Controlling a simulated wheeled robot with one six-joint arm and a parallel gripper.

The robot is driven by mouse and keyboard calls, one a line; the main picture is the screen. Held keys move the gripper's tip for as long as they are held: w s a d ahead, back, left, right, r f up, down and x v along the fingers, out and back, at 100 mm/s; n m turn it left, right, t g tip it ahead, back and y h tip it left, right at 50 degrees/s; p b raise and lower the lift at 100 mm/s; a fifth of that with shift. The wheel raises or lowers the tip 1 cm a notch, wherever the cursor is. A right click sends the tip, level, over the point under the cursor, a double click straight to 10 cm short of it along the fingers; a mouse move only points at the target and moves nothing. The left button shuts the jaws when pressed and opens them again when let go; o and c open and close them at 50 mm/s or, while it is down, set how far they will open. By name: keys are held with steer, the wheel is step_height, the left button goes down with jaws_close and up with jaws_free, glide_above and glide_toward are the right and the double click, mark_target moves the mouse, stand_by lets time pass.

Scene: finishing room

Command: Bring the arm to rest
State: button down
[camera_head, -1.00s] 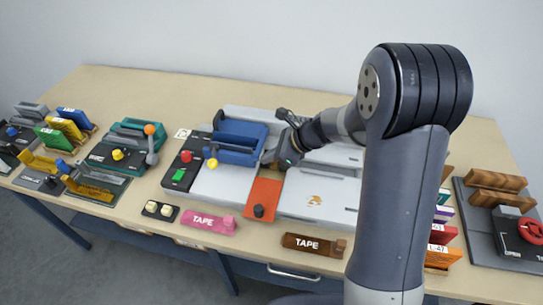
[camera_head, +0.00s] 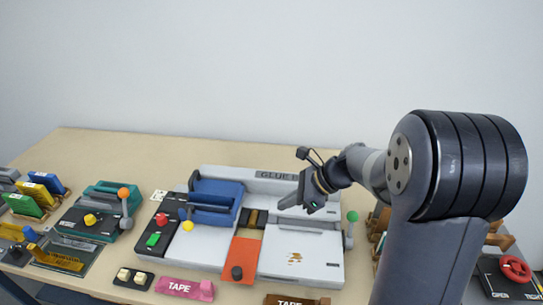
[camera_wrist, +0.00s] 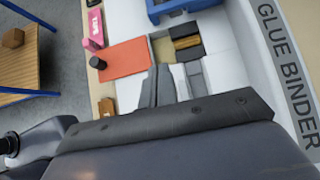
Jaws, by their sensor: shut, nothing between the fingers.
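My gripper (camera_head: 313,207) is raised above the right part of the glue binder (camera_head: 302,255), a light grey machine on the table. Its fingers are together with nothing between them. In the wrist view the gripper fingers (camera_wrist: 169,84) point over the binder's white bed, near a dark and yellow slot (camera_wrist: 187,42) and an orange plate (camera_wrist: 124,60). My arm reaches in from the right of the head view.
On the binder are a blue clamp (camera_head: 215,200), a red and a green button, and a green-knobbed lever (camera_head: 351,228). Pink tape (camera_head: 184,289) lies in front. A teal machine (camera_head: 88,217) stands left. The back of the table is bare.

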glide_toward(233, 223)
step_height(233, 223, down, 3)
steer(key=shift+s+d+f+p, duration=0.1)
steer(key=shift+s+d+p, duration=0.1)
steer(key=shift+p, duration=0.1)
steer(key=shift+w+a, duration=0.2)
steer(key=shift+a, duration=0.6)
steer(key=shift+w+a, duration=0.2)
steer(key=shift+a, duration=0.6)
steer(key=shift+r, duration=0.2)
